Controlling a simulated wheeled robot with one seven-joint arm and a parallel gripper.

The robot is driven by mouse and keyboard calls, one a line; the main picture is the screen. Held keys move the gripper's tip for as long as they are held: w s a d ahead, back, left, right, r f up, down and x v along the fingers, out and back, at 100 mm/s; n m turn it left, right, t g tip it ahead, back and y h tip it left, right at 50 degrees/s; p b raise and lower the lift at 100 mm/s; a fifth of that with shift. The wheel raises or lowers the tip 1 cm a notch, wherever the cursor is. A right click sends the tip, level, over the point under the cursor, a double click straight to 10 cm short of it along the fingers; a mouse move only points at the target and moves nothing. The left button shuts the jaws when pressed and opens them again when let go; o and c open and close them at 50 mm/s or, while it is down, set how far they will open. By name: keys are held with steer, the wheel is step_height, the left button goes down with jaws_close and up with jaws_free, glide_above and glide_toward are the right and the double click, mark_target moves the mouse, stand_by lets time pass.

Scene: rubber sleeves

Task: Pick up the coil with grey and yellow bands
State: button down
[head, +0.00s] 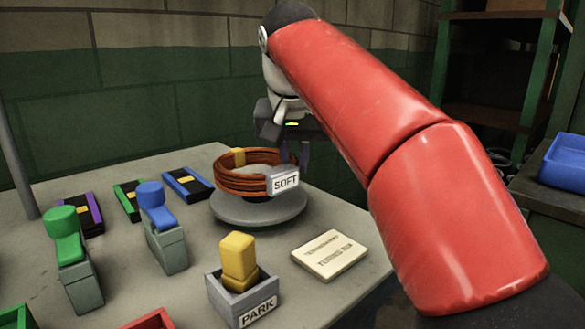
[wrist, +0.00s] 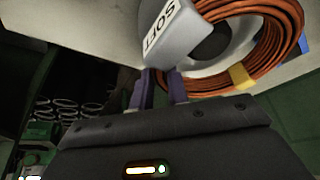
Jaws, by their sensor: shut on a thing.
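The coil (head: 240,180) is a ring of orange-brown cable with a yellow band at its back left and a grey band (head: 284,181) marked SOFT at its right. It is at a round grey stand (head: 258,209) on the table; I cannot tell whether it touches the stand. My gripper (head: 293,163) is at the coil's right side, its purplish fingers at the grey band and shut on it. The wrist view shows the fingers (wrist: 162,88) against the grey band (wrist: 175,35), with the coil (wrist: 283,45) to the right. The fingertips are partly hidden.
A yellow piece (head: 238,260) stands in a grey box marked PARK (head: 258,312). A cream card (head: 328,255) lies right of it. Green (head: 72,250) and blue (head: 160,225) pieces on grey blocks stand left. Flat banded pieces (head: 187,183) lie behind. A blue bin (head: 565,160) is far right.

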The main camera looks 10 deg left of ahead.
step_height(320, 180, up, 6)
steer(key=shift+f, duration=0.15)
steer(key=shift+r, duration=0.45)
